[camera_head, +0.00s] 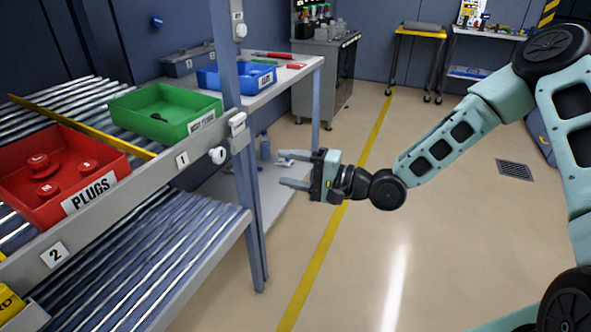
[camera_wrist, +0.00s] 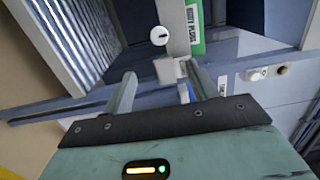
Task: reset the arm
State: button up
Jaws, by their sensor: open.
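My gripper (camera_head: 290,170) is open and empty, held in the air to the right of the roller rack's upright post in the head view. Its two fingers point left, toward the rack. In the wrist view my gripper (camera_wrist: 160,85) shows both fingers apart with nothing between them. Behind the fingers, the wrist view shows part of the rack and the edge of a green bin (camera_wrist: 196,28). My arm reaches in from the right side of the head view.
A red bin (camera_head: 95,203) labelled PLUGS holds red plugs. The green bin (camera_head: 166,112) stands beside it on the rack's upper rollers. A blue bin (camera_head: 236,77) sits on the bench behind. The rack post (camera_head: 246,180) is close to my fingers. Open floor lies below and right.

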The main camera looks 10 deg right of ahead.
jog(key=shift+s+d, duration=0.3)
jog(key=shift+d, duration=0.15)
jog(key=s+a+f+n+g+h, duration=0.4)
jog(key=s+f+n, duration=0.1)
jog(key=s+d+r+n+g+h, duration=0.25)
jog(key=s+n+h, duration=0.25)
jog(key=s+h, duration=0.3)
jog(key=s+d+r+n+g+h+p, duration=0.15)
jog(key=s+r, duration=0.25)
jog(key=s, duration=0.5)
jog(key=s+d+r+n+g+h, duration=0.1)
jog(key=s+r+n+g, duration=0.15)
jog(key=s+r, duration=0.45)
notch_tip(320, 180, up, 8)
jog(key=s+p, duration=0.1)
jog(key=p, duration=0.9)
jog(key=shift+r+t+p, duration=0.2)
jog(key=shift+t+p, duration=0.1)
jog(key=shift+t, duration=0.05)
